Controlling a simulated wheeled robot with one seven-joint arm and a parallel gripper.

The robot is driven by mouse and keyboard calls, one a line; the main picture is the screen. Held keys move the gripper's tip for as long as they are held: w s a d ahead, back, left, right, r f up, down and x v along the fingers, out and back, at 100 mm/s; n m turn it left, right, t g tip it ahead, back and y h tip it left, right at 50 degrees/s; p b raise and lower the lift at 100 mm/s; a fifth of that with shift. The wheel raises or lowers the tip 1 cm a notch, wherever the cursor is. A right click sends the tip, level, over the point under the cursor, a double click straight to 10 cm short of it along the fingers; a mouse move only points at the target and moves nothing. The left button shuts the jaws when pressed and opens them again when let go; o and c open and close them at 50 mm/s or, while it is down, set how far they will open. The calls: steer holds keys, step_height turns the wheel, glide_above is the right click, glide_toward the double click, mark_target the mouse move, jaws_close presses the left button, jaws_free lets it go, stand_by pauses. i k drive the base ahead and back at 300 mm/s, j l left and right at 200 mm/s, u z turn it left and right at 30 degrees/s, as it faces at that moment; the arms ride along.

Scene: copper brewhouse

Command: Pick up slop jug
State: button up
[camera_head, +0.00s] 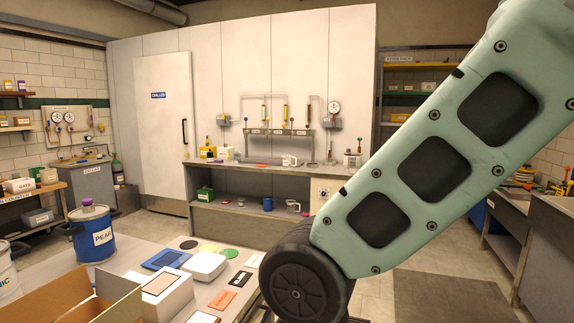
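No jug in view is marked clearly enough to be told as the slop jug. A small white jug-like vessel (289,160) stands on the top of the grey bench (255,172) against the white wall. A pale vessel (293,206) and a blue mug-like vessel (268,203) stand on that bench's lower shelf. They are too small to tell more. My gripper is out of view. My green arm crosses the right side of the view and hides what is behind it.
A near table holds an open cardboard box (75,300), a blue labelled drum (92,240), a white scale-like device (204,266) and flat coloured pieces. A side bench (535,205) stands at right. Floor with a dark mat (450,300) shows at lower right.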

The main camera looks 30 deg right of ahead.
mark_target(286, 159)
steer(key=i+l+z, duration=1.2)
steer(key=i+z, duration=0.4)
steer(key=i+u, duration=0.25)
steer(key=i, duration=0.4)
steer(key=i+l+u, duration=0.25)
steer(key=i, duration=0.45)
steer(key=i+j+u, duration=0.15)
steer(key=i+u, duration=0.3)
steer(key=i, duration=0.2)
steer(key=i+u, duration=0.4)
steer(key=i, duration=0.2)
steer(key=i+j+z, duration=0.2)
steer(key=i, duration=0.35)
steer(key=i+j+z, duration=0.25)
steer(key=i, duration=0.25)
steer(key=i+j+z, duration=0.2)
steer(key=i+j, duration=0.25)
steer(key=i, duration=0.05)
